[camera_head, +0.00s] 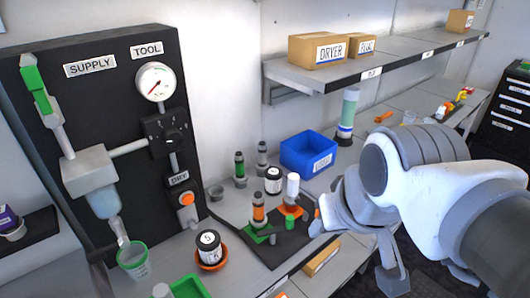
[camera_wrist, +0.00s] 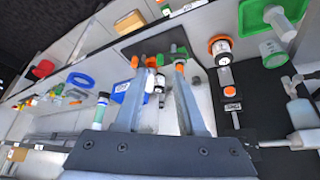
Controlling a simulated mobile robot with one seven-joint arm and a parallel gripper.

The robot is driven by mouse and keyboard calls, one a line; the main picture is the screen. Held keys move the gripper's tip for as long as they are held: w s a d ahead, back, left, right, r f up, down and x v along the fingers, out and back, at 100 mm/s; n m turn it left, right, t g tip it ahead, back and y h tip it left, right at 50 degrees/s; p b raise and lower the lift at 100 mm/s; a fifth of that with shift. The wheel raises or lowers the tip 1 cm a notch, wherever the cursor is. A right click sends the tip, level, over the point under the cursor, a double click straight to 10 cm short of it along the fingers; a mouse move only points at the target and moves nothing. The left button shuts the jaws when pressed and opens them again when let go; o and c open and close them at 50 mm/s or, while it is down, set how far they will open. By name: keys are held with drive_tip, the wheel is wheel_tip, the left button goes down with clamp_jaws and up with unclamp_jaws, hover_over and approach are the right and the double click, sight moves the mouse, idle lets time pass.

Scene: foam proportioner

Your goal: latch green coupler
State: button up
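My gripper (camera_wrist: 163,66) shows in the wrist view with its two grey fingers spread apart over the dark mat. Nothing is clearly held between them. In the head view, the gripper (camera_head: 320,222) is at the right edge of the mat (camera_head: 283,250). A small green cylinder (camera_head: 290,222), possibly the green coupler, stands on the mat just left of the gripper. An orange-banded bottle (camera_head: 258,208) stands on a green base (camera_head: 257,234) farther left. A white-topped bottle (camera_head: 292,188) stands on an orange base (camera_head: 291,210) behind the green cylinder.
The black panel (camera_head: 100,150) with gauge (camera_head: 155,82) and a green lever (camera_head: 34,84) stands left. A blue bin (camera_head: 308,151) is behind the mat. A dark-lidded jar (camera_head: 209,244) sits front left. A shelf (camera_head: 385,62) with cardboard boxes overhangs the back of the bench.

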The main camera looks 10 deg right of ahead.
drive_tip(key=shift+w, duration=0.45)
drive_tip(key=shift+c, duration=1.1)
drive_tip(key=w+f+n, duration=0.1)
drive_tip(key=w, duration=0.3)
drive_tip(key=w+a+n, duration=0.1)
drive_tip(key=w, duration=0.2)
drive_tip(key=w+f+n+g+y, duration=0.1)
drive_tip(key=w, duration=0.3)
drive_tip(key=shift+w+a+f, duration=0.25)
drive_tip(key=shift+w+f, duration=0.05)
clamp_jaws()
drive_tip(key=w+f+n+g+y, duration=0.1)
drive_tip(key=w+f+n, duration=0.2)
drive_tip(key=w+f, duration=0.5)
drive_tip(key=shift+w+a, duration=0.3)
drive_tip(key=shift+w, duration=0.9)
